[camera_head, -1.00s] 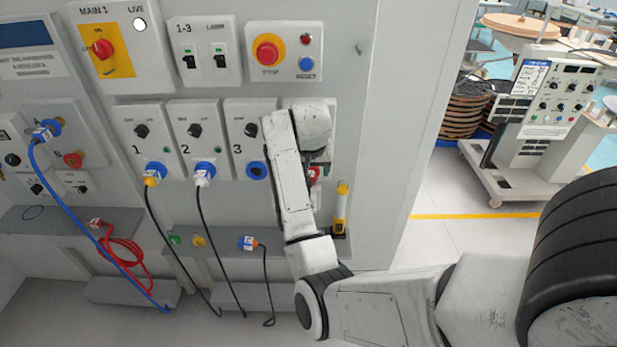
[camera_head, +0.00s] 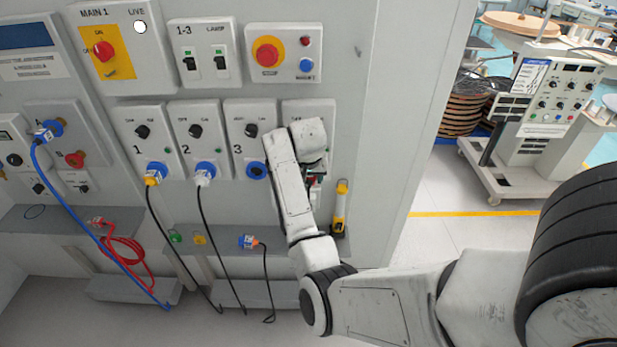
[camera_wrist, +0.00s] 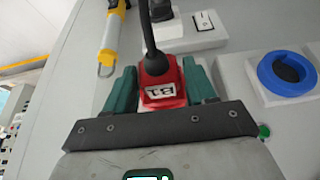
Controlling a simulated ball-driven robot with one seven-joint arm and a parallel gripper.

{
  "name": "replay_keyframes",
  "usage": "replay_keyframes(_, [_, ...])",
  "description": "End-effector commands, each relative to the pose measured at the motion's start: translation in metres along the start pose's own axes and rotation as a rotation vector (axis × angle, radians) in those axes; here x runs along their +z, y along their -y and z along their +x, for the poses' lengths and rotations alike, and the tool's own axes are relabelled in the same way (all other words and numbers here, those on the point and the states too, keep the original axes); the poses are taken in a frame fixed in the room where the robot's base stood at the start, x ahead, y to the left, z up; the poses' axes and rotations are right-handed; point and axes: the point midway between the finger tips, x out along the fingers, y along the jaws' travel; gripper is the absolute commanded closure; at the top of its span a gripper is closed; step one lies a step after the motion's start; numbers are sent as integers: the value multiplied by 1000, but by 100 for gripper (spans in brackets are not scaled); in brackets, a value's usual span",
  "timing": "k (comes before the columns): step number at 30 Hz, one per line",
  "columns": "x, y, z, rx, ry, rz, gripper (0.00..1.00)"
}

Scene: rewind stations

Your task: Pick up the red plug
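The red plug (camera_wrist: 166,88) has a white label and a black cable leading away from it, toward the top of the wrist view. My gripper (camera_wrist: 160,76) has its green fingers on both sides of the plug, apparently pressed against it. In the head view, my arm's end hangs in front of the fourth socket panel (camera_head: 309,108) and hides most of the plug and the socket. I cannot tell whether the plug sits in a socket or is free of it.
Socket panels 1 and 2 hold a yellow plug (camera_head: 154,179) and a white plug (camera_head: 202,179); socket 3 (camera_head: 256,171) looks empty. A yellow lamp (camera_head: 340,207) stands right of my gripper. Another red plug (camera_head: 97,222) with red cable lies on the left shelf. A blue plug (camera_head: 248,242) lies on the middle shelf.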

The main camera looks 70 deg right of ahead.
Motion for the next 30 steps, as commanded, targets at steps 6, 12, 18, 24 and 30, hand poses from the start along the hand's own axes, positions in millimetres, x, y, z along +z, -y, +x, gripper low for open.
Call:
replay_keyframes(6, [0,0,0,0,0,0,74])
replay_keyframes(12, [0,0,-1,0,-1,0,79])
replay_keyframes(18, [1,0,-3,0,-1,-1,79])
replay_keyframes(24, [6,1,-18,0,-6,-1,90])
replay_keyframes(30, [27,1,-42,-1,-6,-2,91])
